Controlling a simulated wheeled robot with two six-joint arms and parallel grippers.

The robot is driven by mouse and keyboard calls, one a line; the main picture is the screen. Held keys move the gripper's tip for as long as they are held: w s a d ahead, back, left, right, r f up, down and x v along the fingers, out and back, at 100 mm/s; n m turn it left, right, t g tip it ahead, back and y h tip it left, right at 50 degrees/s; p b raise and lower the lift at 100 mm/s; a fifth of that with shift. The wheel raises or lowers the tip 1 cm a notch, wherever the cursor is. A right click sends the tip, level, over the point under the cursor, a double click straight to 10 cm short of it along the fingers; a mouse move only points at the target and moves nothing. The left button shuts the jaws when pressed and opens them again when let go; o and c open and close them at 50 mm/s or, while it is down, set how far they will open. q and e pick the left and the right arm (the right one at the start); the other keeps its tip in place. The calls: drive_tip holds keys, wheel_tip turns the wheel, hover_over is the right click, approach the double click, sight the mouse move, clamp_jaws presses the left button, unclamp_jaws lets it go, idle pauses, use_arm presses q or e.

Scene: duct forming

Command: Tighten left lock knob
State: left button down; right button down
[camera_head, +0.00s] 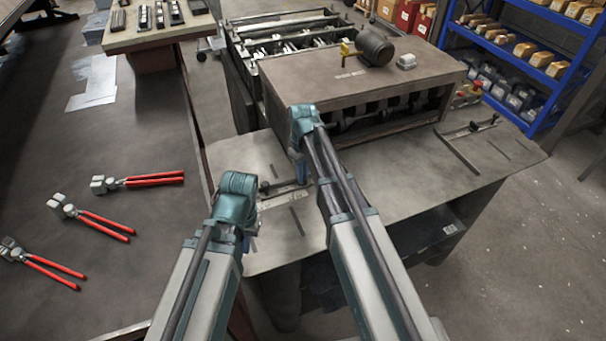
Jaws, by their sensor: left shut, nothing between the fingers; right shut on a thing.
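The left gauge fixture lies on the grey machine table, with a metal rail (284,190) and a dark round knob (264,187) at its left end. My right gripper (302,176) points down at the right end of this rail. It is shut on a small part there, which its own body hides, so I cannot tell which piece it is. My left gripper (247,243) is lower and to the left, near the table's left front edge. It is shut and empty, apart from the dark knob, and its fingertips are mostly hidden.
A brown-topped machine housing (350,85) stands behind my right gripper. A matching right fixture (470,131) lies on the table's right side. Red-handled pliers (152,181) lie on the dark bench at left. Bare table (390,165) lies between the fixtures.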

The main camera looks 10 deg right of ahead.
drive_tip(key=m, duration=0.3)
drive_tip(key=shift+a+m, duration=0.1)
drive_tip(key=shift+m, duration=0.3)
drive_tip(key=c, duration=0.9)
unclamp_jaws()
use_arm(q)
wheel_tip(320, 180, up, 14)
drive_tip(key=p, duration=1.4)
use_arm(e)
wheel_tip(320, 180, up, 14)
